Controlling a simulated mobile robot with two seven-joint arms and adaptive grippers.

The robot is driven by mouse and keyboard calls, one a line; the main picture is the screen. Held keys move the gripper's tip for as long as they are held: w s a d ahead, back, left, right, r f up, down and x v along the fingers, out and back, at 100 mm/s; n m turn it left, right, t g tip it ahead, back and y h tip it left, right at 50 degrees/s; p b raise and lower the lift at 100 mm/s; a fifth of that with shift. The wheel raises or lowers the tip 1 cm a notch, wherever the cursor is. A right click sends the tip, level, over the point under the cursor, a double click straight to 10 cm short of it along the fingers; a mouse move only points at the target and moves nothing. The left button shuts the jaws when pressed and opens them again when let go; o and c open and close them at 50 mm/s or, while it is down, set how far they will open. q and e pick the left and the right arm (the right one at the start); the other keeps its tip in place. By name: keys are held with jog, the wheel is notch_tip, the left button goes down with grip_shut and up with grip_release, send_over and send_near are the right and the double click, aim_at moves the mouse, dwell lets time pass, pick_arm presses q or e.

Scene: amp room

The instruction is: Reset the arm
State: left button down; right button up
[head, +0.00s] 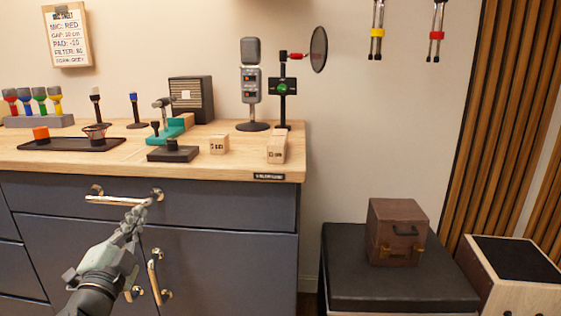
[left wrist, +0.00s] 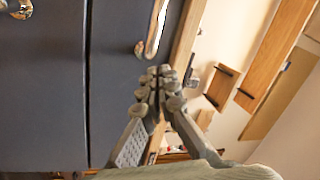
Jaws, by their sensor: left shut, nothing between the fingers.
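My left gripper (head: 138,214) is grey and comes up from the lower left in the head view, in front of the dark blue cabinet (head: 225,250). Its fingers are together and empty, with the tips just below the right end of the brass top drawer handle (head: 115,200). I cannot tell whether they touch it. In the left wrist view the fingers (left wrist: 158,82) meet at the tips, and a brass handle (left wrist: 156,28) lies beyond them. The top drawer looks closed. My right gripper is not in view.
The wooden top (head: 225,165) holds a microphone (head: 250,85), a pop filter (head: 318,50), a black tray (head: 72,144) and wooden blocks (head: 277,148). A brown case (head: 398,232) sits on a black box (head: 350,265) at right. Brass door handles (head: 153,275) are near my arm.

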pick_arm(q)
jog(key=s+a+f+n+g+y, duration=0.1)
jog(key=s+f+n+g, duration=0.25)
jog(key=f, duration=0.45)
jog(key=s+a+f+n+g+y+p, duration=0.1)
jog(key=s+f+n+g, duration=0.2)
jog(key=f, duration=0.5)
jog(key=s+a+f+n+g+y, duration=0.25)
jog(key=s+f, duration=0.25)
jog(key=f, duration=0.3)
jog(key=s+d+f+g+h, duration=0.2)
jog(key=s+d+f+g, duration=0.2)
jog(key=s+f, duration=0.3)
jog(key=s+d+f+n+g+h+p, duration=0.1)
jog(key=s+d+f+g+h, duration=0.1)
jog(key=s+f, duration=0.5)
jog(key=s+d+g, duration=0.1)
jog(key=s+g, duration=0.1)
jog(key=s, duration=0.3)
jog(key=shift+s+d+f+n, duration=0.25)
jog(key=shift+s+d+n, duration=0.05)
jog(key=shift+s+d, duration=0.1)
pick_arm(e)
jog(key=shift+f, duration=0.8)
pick_arm(q)
jog(key=c, duration=2.3)
grip_release()
